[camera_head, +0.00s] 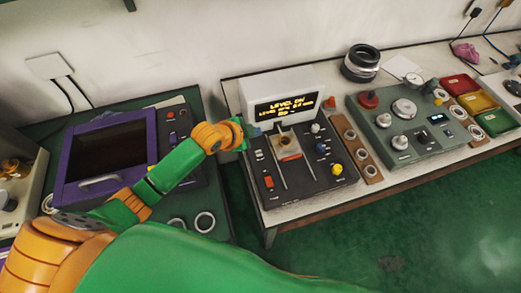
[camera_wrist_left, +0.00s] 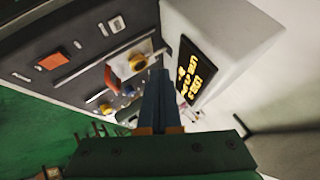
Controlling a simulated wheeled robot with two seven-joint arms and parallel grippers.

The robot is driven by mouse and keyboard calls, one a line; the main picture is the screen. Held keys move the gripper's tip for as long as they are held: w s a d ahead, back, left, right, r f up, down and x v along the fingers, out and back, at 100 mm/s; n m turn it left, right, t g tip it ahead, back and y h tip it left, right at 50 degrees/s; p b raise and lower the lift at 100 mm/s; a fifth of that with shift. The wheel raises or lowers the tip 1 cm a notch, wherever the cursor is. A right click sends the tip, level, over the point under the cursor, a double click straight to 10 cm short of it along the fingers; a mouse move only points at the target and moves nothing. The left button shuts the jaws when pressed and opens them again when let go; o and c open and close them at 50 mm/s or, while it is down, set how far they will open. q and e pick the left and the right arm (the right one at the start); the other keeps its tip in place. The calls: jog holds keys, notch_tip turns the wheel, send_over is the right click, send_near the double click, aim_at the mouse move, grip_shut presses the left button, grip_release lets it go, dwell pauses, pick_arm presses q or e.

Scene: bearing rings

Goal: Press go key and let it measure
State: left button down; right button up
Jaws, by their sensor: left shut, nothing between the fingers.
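The measuring instrument has a dark sloped panel (camera_head: 300,185) and a white housing with a lit yellow-text display (camera_head: 284,107); the display also shows in the left wrist view (camera_wrist_left: 192,70). The panel carries an orange-red key (camera_head: 268,183), small white keys, and white, blue and yellow knobs (camera_head: 337,169). I cannot read which key is the go key. A pale plate with a yellow round part (camera_wrist_left: 137,63) sits mid-panel. My left gripper (camera_head: 258,131) is shut and empty, at the panel's back left just before the display. Contact cannot be told. My right gripper is out of view.
A wooden strip with rings (camera_head: 350,134) and a grey-green instrument (camera_head: 405,150) stand to the right. Red, yellow and green trays (camera_head: 474,103) lie beyond. A purple-framed screen (camera_head: 108,152) and loose rings (camera_head: 204,222) are at left. Green floor is open in front.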

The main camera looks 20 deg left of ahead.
pick_arm(q)
jog(key=b, duration=0.7)
send_over(259, 153)
jog(key=s, duration=0.1)
jog(key=f, duration=0.8)
jog(key=shift+a, duration=0.35)
jog(key=shift+f, duration=0.45)
jog(key=shift+f, duration=0.1)
dwell(0.4)
jog(key=shift+f+b, duration=0.3)
jog(key=shift+f, duration=0.35)
dwell(0.4)
dwell(0.4)
jog(key=shift+r+p, duration=0.7)
jog(key=shift+r, duration=0.05)
